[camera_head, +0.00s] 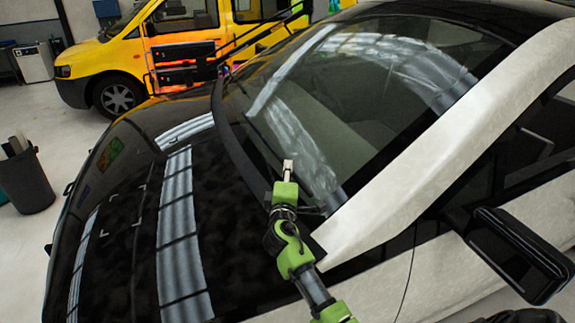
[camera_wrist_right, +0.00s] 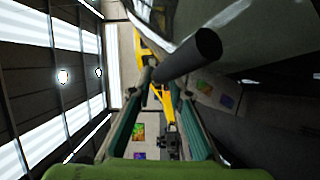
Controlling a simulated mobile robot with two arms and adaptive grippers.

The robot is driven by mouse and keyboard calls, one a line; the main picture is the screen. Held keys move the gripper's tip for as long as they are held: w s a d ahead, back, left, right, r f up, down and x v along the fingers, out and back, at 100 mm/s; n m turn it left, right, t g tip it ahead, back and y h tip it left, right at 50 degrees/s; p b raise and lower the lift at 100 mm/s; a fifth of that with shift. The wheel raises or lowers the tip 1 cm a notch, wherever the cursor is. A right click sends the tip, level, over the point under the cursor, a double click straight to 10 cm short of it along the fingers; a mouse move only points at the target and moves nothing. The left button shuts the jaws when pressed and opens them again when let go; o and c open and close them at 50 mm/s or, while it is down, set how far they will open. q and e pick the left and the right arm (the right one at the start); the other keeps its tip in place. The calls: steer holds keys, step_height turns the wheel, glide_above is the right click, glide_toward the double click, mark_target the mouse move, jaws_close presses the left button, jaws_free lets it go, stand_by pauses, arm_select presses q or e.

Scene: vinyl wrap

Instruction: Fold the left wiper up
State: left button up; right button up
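My right gripper (camera_head: 287,172) is over the lower windshield (camera_head: 350,100) of the black and white car, near the base of the glass. In the right wrist view its two fingers (camera_wrist_right: 160,95) stand apart with a gap between them. A dark round bar (camera_wrist_right: 190,57), which may be part of a wiper, crosses at the fingertips; I cannot tell whether it touches them. In the head view the wipers are hard to make out against the dark cowl (camera_head: 232,150) and glass. My left gripper is not in view.
The glossy black hood (camera_head: 150,220) lies to the left of my arm. A side mirror (camera_head: 515,258) sticks out at the lower right. A yellow van (camera_head: 115,62) stands behind the car. A dark bin (camera_head: 27,180) is on the floor at the left.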

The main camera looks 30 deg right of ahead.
steer(key=shift+x, duration=0.8)
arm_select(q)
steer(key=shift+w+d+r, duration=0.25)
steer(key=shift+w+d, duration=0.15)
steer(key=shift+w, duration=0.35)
arm_select(e)
steer(key=shift+w+d, duration=0.25)
steer(key=shift+w, duration=0.05)
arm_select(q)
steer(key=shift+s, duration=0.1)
arm_select(e)
steer(key=shift+r, duration=0.1)
jaws_close()
steer(key=r+t+b, duration=0.1)
steer(key=b, duration=0.2)
steer(key=s+a+r+t+y+b, duration=0.1)
steer(key=t+b, duration=0.1)
steer(key=b, duration=0.2)
steer(key=a+r+t+b, duration=0.1)
steer(key=b, duration=0.2)
steer(key=shift+s+a+n+t+y+b, duration=0.25)
steer(key=shift+n+t+y+b, duration=0.05)
steer(key=shift+n+t+b, duration=0.1)
steer(key=shift+s+a+r+t+b, duration=0.1)
steer(key=shift+a+r+t+b, duration=0.05)
steer(key=shift+r+t+b, duration=0.25)
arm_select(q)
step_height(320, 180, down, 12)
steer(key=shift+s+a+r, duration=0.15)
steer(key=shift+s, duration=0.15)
